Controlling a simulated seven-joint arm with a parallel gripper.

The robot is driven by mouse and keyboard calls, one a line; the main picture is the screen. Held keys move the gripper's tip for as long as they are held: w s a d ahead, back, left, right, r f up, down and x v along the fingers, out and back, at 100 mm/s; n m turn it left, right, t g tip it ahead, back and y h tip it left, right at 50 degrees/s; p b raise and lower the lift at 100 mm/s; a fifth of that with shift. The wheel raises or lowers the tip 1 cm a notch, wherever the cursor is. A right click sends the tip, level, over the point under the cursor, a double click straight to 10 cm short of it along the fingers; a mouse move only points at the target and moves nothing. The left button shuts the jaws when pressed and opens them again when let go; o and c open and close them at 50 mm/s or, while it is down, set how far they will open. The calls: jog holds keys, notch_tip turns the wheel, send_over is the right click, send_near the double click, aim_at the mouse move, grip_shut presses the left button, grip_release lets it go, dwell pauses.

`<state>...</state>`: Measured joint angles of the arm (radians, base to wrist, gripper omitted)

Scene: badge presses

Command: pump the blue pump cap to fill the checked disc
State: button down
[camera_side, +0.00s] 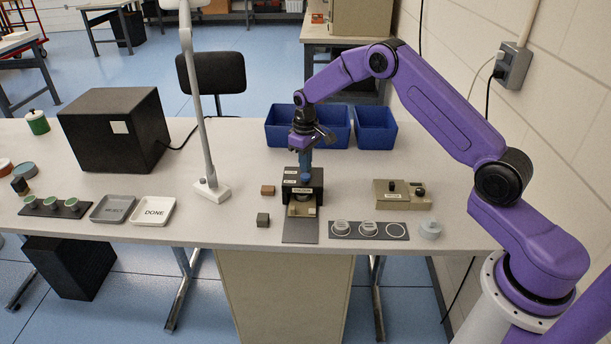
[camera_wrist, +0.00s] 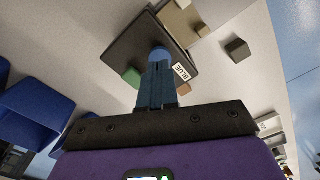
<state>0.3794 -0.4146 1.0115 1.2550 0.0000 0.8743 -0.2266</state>
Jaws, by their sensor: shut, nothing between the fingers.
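My gripper (camera_side: 305,168) points down over the dark press (camera_side: 316,186) in the side view. Its blue fingers (camera_wrist: 157,88) are shut and empty in the wrist view. The blue pump cap (camera_wrist: 160,53) shows just past the fingertips, beside a label reading BLUE (camera_wrist: 181,72). I cannot tell whether the fingertips touch it. A green cap (camera_wrist: 132,77) is to its left on the same dark top. A pale round piece (camera_side: 302,209) sits low at the press front. No check pattern can be made out on any disc.
A dark mat (camera_side: 354,236) right of the press bears two pale round pieces and an empty ring. A beige device (camera_side: 390,199) stands behind it. Small blocks (camera_side: 263,219) lie left of the press. A lamp post (camera_side: 205,140), REJECT tray (camera_side: 112,219) and DONE tray (camera_side: 153,222) are farther left.

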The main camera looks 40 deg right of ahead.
aim_at(305, 175)
jog(key=shift+r, duration=2.55)
jog(key=shift+f, duration=2.7)
jog(key=shift+f, duration=1.35)
jog(key=shift+r, duration=4.05)
